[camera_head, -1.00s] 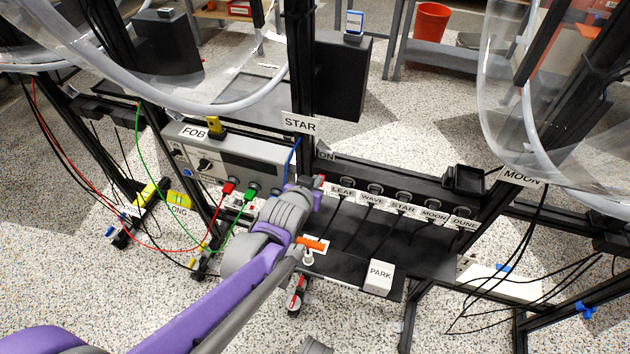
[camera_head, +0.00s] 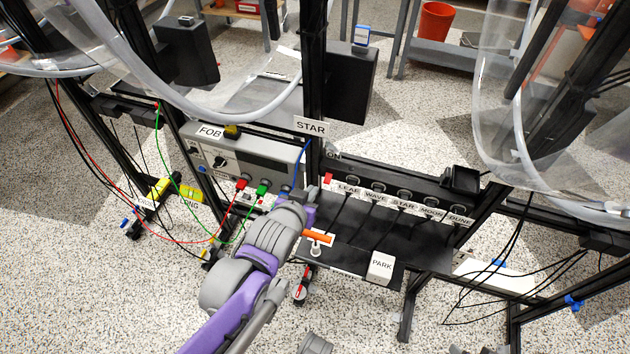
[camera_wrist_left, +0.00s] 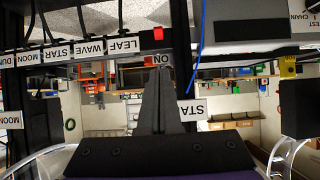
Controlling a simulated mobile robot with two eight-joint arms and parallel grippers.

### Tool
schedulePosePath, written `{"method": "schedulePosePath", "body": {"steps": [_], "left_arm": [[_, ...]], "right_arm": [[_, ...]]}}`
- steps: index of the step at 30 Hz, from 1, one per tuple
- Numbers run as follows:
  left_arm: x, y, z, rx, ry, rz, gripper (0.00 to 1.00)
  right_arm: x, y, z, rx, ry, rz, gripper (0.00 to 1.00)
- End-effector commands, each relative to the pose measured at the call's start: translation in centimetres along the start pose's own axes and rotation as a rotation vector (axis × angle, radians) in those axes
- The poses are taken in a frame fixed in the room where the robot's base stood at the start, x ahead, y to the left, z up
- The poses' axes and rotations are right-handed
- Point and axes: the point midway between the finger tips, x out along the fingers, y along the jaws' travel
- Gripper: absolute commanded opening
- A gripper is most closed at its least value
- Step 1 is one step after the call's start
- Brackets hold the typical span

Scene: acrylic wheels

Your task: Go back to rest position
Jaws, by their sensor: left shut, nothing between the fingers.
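My left arm, purple and grey, reaches in from the bottom. Its gripper (camera_head: 309,194) is just left of and below a red switch (camera_head: 328,179) at the end of the black socket strip (camera_head: 400,193). In the left wrist view, which looks upside down, the dark fingers (camera_wrist_left: 160,78) are shut together with nothing between them. The red switch (camera_wrist_left: 158,34) shows beyond them, apart from the tips. The left wrist partly hides the grey FOB box (camera_head: 255,160).
A black shelf (camera_head: 345,245) below the strip carries an orange-handled item (camera_head: 318,237) and a white PARK block (camera_head: 381,267). Clear wheels hang at upper left and right (camera_head: 500,120). Red, green and black cables hang at left. Speckled floor (camera_head: 100,290) is open at lower left.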

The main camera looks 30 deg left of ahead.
Motion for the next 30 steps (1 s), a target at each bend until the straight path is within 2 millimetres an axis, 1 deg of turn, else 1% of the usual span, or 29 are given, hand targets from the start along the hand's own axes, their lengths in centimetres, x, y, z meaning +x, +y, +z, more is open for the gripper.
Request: {"method": "schedulePosePath", "body": {"steps": [1, 5, 23, 26, 29, 30], "left_arm": [[-0.4, 0.0, 0.0, 0.0, 0.0, 0.0, 0.0], [-0.9, 0.0, 0.1, 0.0, 0.0, 0.0, 0.0], [-1.0, 0.1, 0.1, 0.002, -0.005, 0.001, 0.0], [-2.3, 0.8, 0.0, 0.014, -0.058, 0.015, 0.0], [-4.9, 2.2, 0.0, 0.046, -0.177, 0.047, 0.0], [-6.1, 2.9, 0.1, 0.063, -0.234, 0.064, 0.0]], "right_arm": [[-0.2, 0.0, -0.1, 0.0, 0.001, 0.0, 0.5], [-0.3, 0.0, -0.2, 0.0, 0.001, 0.0, 0.5], [-0.5, 0.0, -0.2, 0.0, 0.002, 0.0, 0.5], [-1.8, 0.0, -0.9, 0.0, 0.006, 0.0, 0.5], [-4.2, 0.0, -2.4, 0.0, 0.015, 0.0, 0.5], [-5.2, 0.0, -3.1, 0.0, 0.019, 0.0, 0.5]]}}
